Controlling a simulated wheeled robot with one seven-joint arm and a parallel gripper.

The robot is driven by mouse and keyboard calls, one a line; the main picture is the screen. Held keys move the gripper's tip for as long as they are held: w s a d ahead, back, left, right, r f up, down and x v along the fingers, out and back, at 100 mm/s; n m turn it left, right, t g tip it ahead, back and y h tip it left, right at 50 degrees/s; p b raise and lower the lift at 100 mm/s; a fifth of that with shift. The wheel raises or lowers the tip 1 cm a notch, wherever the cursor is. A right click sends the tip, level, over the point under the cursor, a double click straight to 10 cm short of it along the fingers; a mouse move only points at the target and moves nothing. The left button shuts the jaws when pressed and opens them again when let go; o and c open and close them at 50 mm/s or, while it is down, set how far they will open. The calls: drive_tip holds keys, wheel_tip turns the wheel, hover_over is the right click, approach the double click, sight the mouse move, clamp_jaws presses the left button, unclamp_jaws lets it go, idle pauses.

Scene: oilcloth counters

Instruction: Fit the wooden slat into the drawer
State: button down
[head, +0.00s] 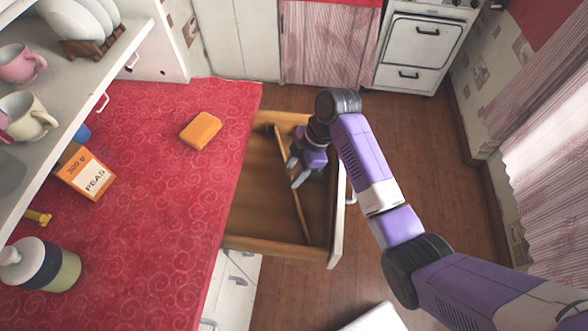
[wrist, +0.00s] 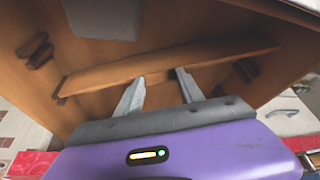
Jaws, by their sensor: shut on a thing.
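The wooden slat (head: 290,190) is a long thin board in the open drawer (head: 275,245). In the head view it runs from the far wall towards the near wall, slightly slanted to the drawer's sides. My gripper (head: 295,171) reaches in from the right and is shut on the slat near its middle. In the wrist view both fingertips (wrist: 160,82) meet the edge of the slat (wrist: 165,66). Small wooden blocks sit on the drawer walls, at left (wrist: 35,50) and right (wrist: 245,68). The slat's ends look offset from them; exact contact is unclear.
The red counter (head: 150,215) lies left of the drawer, with an orange sponge (head: 200,130), a peas box (head: 86,173) and a lidded jar (head: 45,267). A shelf with mugs (head: 27,115) overhangs its left side. Open floor (head: 430,140) lies to the right.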

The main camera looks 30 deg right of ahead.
drive_tip(key=shift+f, duration=0.1)
drive_tip(key=c, duration=0.7)
unclamp_jaws()
drive_tip(key=shift+p+v, duration=1)
drive_tip(key=shift+v, duration=5.2)
